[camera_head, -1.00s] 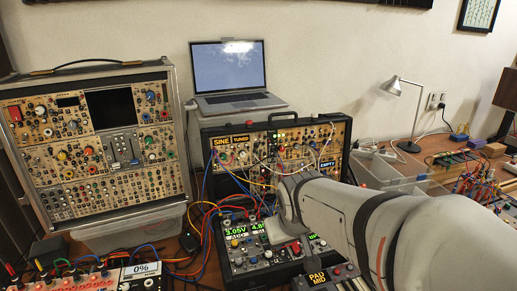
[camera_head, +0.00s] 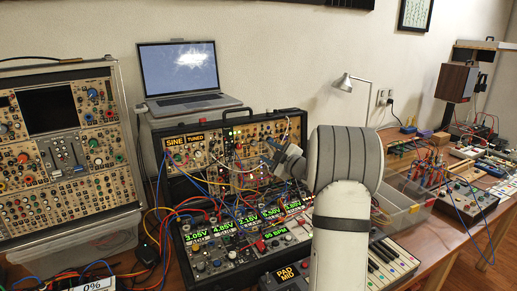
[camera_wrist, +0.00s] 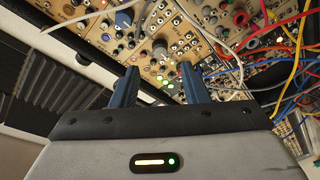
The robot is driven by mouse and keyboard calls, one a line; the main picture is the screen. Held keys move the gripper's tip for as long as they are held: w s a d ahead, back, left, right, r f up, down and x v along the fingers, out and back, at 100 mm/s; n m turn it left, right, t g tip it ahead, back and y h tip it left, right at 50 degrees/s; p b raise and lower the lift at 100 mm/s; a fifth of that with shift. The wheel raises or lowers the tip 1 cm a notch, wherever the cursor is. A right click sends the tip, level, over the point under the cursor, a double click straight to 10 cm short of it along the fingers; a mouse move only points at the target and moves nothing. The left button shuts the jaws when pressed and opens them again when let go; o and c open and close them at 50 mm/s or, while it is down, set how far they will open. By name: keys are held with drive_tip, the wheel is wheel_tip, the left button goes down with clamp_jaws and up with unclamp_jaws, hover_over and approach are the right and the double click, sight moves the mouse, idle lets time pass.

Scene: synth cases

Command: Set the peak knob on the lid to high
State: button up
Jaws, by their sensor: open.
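The lid (camera_head: 205,172) of the black case stands upright behind the lower panel, full of small knobs, lights and patched cables. My gripper (camera_head: 271,152) is in front of the lid's right-middle part, partly hidden by my arm. In the wrist view my gripper (camera_wrist: 158,72) has its two blue fingers apart, with nothing between them.
Coloured cables (camera_head: 180,212) hang between the lid and the lower panel (camera_head: 215,250) with its green voltage displays. A laptop (camera_head: 178,75) sits behind the lid. A larger synth case (camera_head: 60,150) stands left. A clear bin (camera_head: 405,205) and a lamp (camera_head: 347,85) are right.

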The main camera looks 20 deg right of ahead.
sight(256, 144)
drive_tip(key=x, duration=0.7)
drive_tip(key=shift+p, duration=0.35)
drive_tip(key=shift+s, duration=0.1)
drive_tip(key=shift+c, duration=0.5)
clamp_jaws()
